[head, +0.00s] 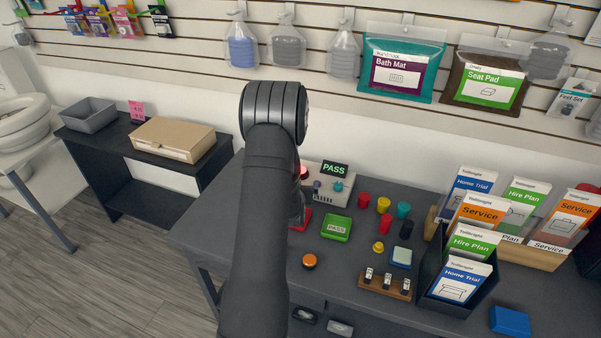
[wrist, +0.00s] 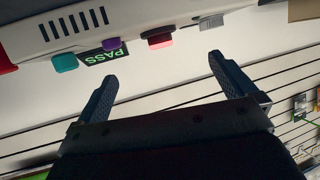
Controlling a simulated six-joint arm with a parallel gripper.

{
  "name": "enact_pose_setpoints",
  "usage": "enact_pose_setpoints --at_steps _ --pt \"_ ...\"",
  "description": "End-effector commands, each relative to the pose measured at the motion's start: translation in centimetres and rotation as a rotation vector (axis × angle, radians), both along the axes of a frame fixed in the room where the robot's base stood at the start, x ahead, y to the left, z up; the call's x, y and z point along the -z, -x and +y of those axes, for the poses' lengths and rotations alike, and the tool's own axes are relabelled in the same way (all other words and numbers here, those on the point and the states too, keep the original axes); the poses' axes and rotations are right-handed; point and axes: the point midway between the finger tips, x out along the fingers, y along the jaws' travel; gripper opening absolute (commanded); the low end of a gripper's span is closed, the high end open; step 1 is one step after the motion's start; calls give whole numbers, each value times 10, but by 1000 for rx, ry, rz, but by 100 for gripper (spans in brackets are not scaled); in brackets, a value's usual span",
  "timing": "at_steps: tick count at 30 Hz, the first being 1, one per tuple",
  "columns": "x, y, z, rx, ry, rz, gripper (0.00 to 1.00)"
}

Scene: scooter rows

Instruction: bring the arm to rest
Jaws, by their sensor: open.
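In the wrist view, my gripper (wrist: 165,85) is open, with its two dark fingers apart and nothing between them. Beyond the fingers the wrist view shows a pale tester box with coloured knobs and a green PASS display (wrist: 92,54). In the head view, my own dark arm stands upright in front of the desk and hides the gripper's fingers. The tester box (head: 333,196) with its PASS sign (head: 334,169) stands on the desk just right of my arm, partly hidden by it.
The grey desk (head: 345,260) holds a green PASS tray (head: 336,228), several coloured caps, an orange button (head: 309,261), a wooden stamp rack (head: 385,284) and a black leaflet holder (head: 452,300). A cardboard box (head: 170,139) lies on a lower side table. Packaged goods hang on the wall behind.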

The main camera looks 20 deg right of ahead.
Motion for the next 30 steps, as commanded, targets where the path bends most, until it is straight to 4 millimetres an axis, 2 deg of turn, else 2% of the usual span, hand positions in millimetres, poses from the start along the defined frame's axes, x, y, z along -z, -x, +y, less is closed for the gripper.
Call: enact_pose_setpoints --at_steps 6,12,30 --pt "-15 34 19 0 0 -1 100" --pt "-23 53 30 0 0 0 100" --pt "-24 57 32 0 0 0 100"
